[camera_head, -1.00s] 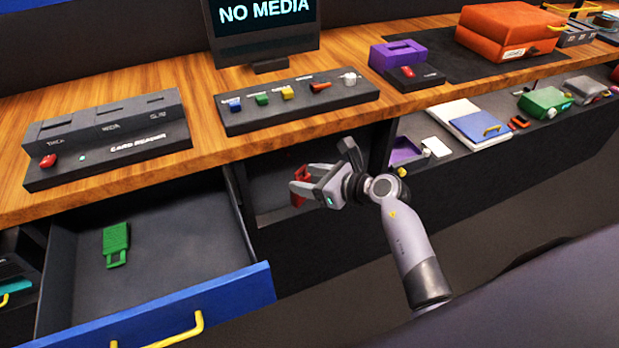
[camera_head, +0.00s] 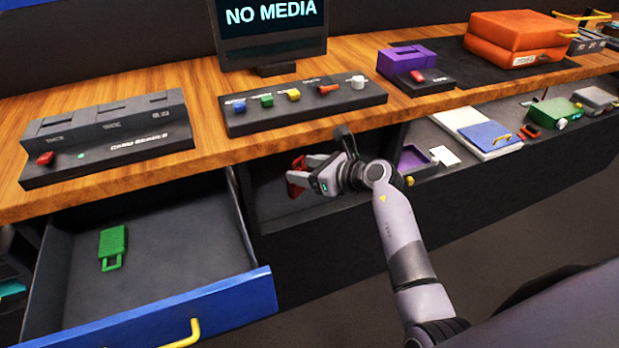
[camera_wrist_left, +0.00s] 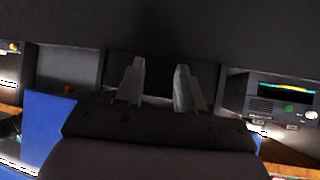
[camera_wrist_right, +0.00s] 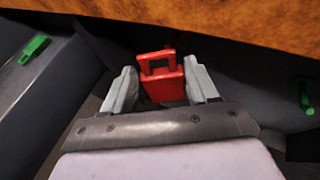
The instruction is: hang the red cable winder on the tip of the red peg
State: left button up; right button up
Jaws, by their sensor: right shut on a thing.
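My right gripper (camera_head: 308,178) is shut on the red cable winder (camera_head: 295,180), in front of the open compartment under the worktop. In the right wrist view, the red winder (camera_wrist_right: 162,88) sits between the fingers of my right gripper (camera_wrist_right: 160,85), its loop end pointing away from the palm. The worktop edge lies just beyond it. My left gripper (camera_wrist_left: 158,85) shows only in its own wrist view, fingers apart with nothing between them.
An open blue-fronted drawer (camera_head: 150,318) at left holds a green winder-like piece (camera_head: 112,248). A card reader (camera_head: 105,140) and a switch panel (camera_head: 300,108) stand on the wooden worktop (camera_head: 210,90). A shelf at right holds a blue-covered binder (camera_head: 490,138) and small items.

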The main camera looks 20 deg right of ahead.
aim_at(303, 163)
jog(key=shift+w+a+f+b, duration=0.1)
jog(key=shift+w+f+b, duration=0.05)
jog(key=shift+w+b, duration=1.25)
jog(key=shift+w, duration=0.2)
pick_arm(q)
jog(key=shift+w+d+f+b, duration=0.15)
jog(key=shift+d+f+b, duration=0.1)
jog(key=shift+f, duration=0.4)
jog(key=shift+w+d+f+b, duration=0.15)
jog(key=shift+f+b, duration=0.05)
jog(key=shift+f, duration=0.4)
pick_arm(e)
jog(key=shift+w+f, duration=0.4)
jog(key=shift+w, duration=0.25)
pick_arm(q)
jog(key=shift+r, duration=0.15)
pick_arm(e)
jog(key=o, duration=1.1)
jog(key=shift+o, duration=0.2)
jog(key=shift+r, duration=0.1)
